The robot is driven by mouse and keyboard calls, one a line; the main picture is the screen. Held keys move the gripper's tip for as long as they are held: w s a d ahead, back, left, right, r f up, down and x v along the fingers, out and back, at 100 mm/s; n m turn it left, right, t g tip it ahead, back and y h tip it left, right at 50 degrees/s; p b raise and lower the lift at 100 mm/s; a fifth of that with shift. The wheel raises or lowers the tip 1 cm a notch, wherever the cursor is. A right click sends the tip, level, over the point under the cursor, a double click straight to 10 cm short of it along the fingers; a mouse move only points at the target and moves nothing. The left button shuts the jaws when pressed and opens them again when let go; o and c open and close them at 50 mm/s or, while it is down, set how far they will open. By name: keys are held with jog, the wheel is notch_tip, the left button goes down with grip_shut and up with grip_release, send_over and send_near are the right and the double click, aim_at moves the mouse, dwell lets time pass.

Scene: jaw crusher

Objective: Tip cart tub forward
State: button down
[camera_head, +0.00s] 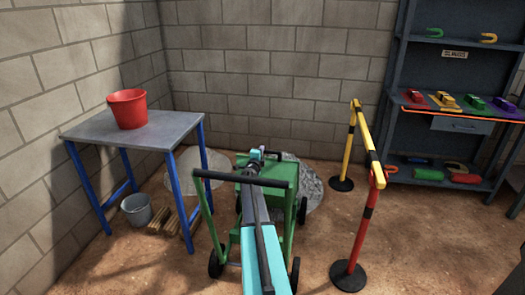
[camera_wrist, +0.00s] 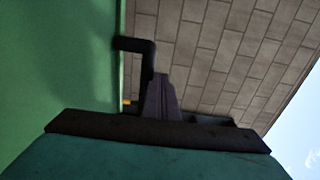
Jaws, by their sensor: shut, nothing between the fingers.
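The green cart (camera_head: 283,172) stands on wheels in the middle of the head view. Its black push bar (camera_head: 215,175) spans the near side, and my arm passes over it. My gripper (camera_head: 259,152) is at the tub's top, toward its far side. In the wrist view the green tub wall (camera_wrist: 55,70) fills the left. A black bent bar (camera_wrist: 135,45) sticks out from it. My gripper (camera_wrist: 160,85) is shut and empty, close beside that bar; I cannot tell whether they touch. The tub's inside is hidden by my arm.
A blue-legged table (camera_head: 180,128) with a red bucket (camera_head: 128,110) stands left. A grey bucket (camera_head: 136,210) is below it. A yellow-red barrier (camera_head: 367,150) stands right of the cart. Grey gravel (camera_head: 310,185) lies behind the cart. Shelves (camera_head: 455,70) stand at the far right.

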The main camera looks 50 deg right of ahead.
jog(key=s+a+r, duration=0.2)
jog(key=a, duration=0.3)
jog(key=s+a+r+p, duration=0.1)
jog(key=s+a+r, duration=0.2)
jog(key=a, duration=0.3)
jog(key=shift+s, duration=0.3)
jog(key=shift+f, duration=0.1)
dwell(0.4)
